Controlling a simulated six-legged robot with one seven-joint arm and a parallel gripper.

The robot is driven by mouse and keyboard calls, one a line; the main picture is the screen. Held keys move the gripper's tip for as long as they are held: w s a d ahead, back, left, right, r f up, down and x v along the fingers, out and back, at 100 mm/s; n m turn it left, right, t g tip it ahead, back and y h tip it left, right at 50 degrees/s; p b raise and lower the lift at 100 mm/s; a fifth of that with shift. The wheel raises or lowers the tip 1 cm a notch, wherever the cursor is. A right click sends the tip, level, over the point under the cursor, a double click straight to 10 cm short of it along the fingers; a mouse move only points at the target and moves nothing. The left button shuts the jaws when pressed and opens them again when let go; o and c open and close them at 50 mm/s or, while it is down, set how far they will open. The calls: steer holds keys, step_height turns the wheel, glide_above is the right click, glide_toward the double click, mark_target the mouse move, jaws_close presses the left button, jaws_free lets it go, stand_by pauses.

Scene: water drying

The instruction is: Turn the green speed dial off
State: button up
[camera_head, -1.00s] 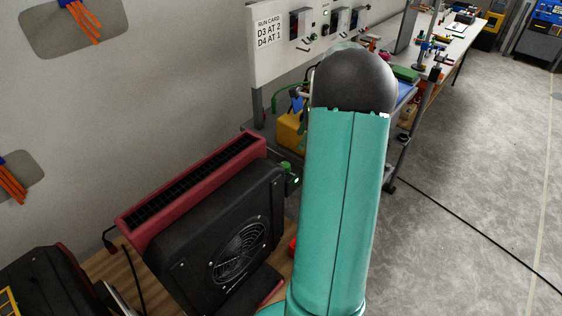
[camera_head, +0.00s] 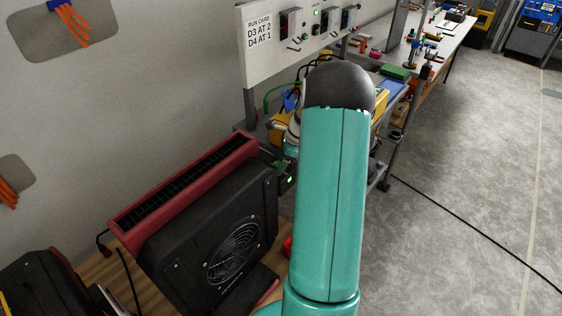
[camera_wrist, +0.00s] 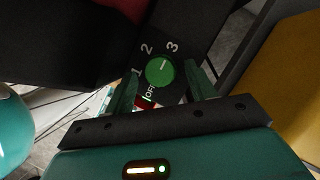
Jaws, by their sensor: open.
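In the wrist view, the green speed dial (camera_wrist: 160,71) sits on a dark panel marked OFF, 1, 2 and 3. Its pale pointer line appears turned toward the 3. My gripper (camera_wrist: 160,75) is open, with one finger on each side of the dial. I cannot tell whether either finger touches it. In the head view, the dial's place at the right end of the black and red blower (camera_head: 215,225) is partly covered by my gripper, and a small green light (camera_head: 290,180) shows there. My teal arm covers the area to the right.
A yellow surface (camera_wrist: 285,80) stands close on the right in the wrist view. A panel with a run card (camera_head: 262,25) stands behind the blower. A workbench (camera_head: 445,45) reaches to the back right. The grey floor (camera_head: 450,160) on the right is clear except for a cable.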

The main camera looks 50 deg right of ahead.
steer(key=c, duration=1)
steer(key=shift+o, duration=0.2)
steer(key=shift+n, duration=0.4)
steer(key=n, duration=0.1)
steer(key=n+g, duration=0.1)
steer(key=n, duration=0.2)
steer(key=shift+w+d+g+y, duration=0.1)
steer(key=shift+w+g+y, duration=0.15)
steer(key=shift+g+y, duration=0.15)
steer(key=n, duration=0.2)
steer(key=n+g, duration=0.1)
steer(key=n, duration=0.1)
steer(key=n+g, duration=0.1)
steer(key=shift+w+n, duration=0.25)
steer(key=shift+n, duration=0.15)
steer(key=n, duration=0.1)
steer(key=n+g, duration=0.1)
steer(key=n, duration=0.1)
steer(key=n+g, duration=0.1)
steer(key=n, duration=0.1)
steer(key=shift+w, duration=0.25)
steer(key=n, duration=0.2)
steer(key=n+g+h, duration=0.1)
steer(key=n, duration=0.1)
steer(key=shift+w+a+n, duration=0.1)
steer(key=shift+a+n, duration=0.1)
steer(key=shift+n, duration=0.1)
steer(key=shift+h, duration=0.3)
